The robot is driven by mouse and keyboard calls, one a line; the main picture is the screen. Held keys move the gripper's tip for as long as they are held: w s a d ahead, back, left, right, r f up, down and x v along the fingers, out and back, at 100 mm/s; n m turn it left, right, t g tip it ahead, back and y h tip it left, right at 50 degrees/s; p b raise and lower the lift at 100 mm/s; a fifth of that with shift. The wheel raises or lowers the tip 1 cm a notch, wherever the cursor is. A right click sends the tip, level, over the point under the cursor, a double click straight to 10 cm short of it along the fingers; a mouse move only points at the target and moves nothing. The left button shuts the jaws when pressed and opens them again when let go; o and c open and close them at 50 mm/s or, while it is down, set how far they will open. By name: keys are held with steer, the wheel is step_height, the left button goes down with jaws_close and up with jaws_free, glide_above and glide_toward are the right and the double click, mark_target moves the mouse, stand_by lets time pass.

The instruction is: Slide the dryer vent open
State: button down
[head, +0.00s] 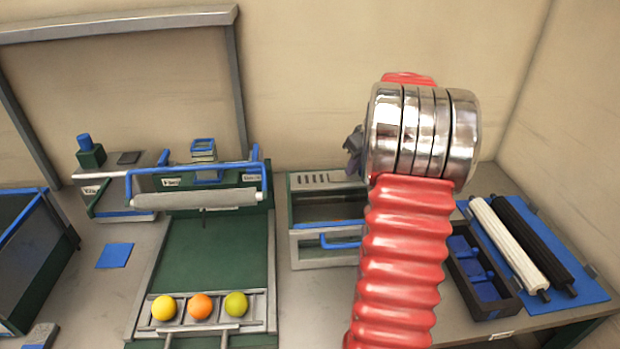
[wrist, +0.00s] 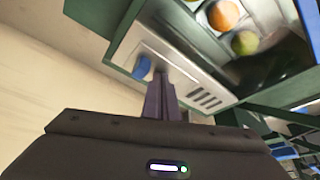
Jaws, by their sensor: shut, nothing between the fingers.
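The dryer (head: 305,243) is a grey and green box with a front window and a blue front handle (head: 341,243). Its pale top panel has a row of dark vent slots (head: 322,178), also visible in the wrist view (wrist: 206,99). A blue knob (wrist: 143,67) sits at the slot panel's other end; my arm hides it in the head view. My gripper (wrist: 160,88) is shut and empty, its fingertips close beside the knob. I cannot tell if they touch. In the head view only a dark part of my gripper (head: 353,150) shows. How far the vent is open is unclear.
A tray (head: 258,306) holding a yellow, an orange and a green fruit stands front left. A grey roller (head: 197,199) is above the green bed. A dark blue-lined bin (head: 483,285) and white and black rollers (head: 510,243) lie at right. Fruits (wrist: 223,15) show beyond the slot panel.

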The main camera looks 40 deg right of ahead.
mark_target(352, 177)
steer(key=shift+s+d+f, duration=0.3)
steer(key=shift+s+f, duration=0.15)
steer(key=shift+f, duration=0.05)
step_height(352, 177, up, 8)
steer(key=shift+w+a+f, duration=0.2)
steer(key=shift+w+a, duration=0.15)
steer(key=shift+w, duration=0.1)
stand_by(0.5)
stand_by(0.6)
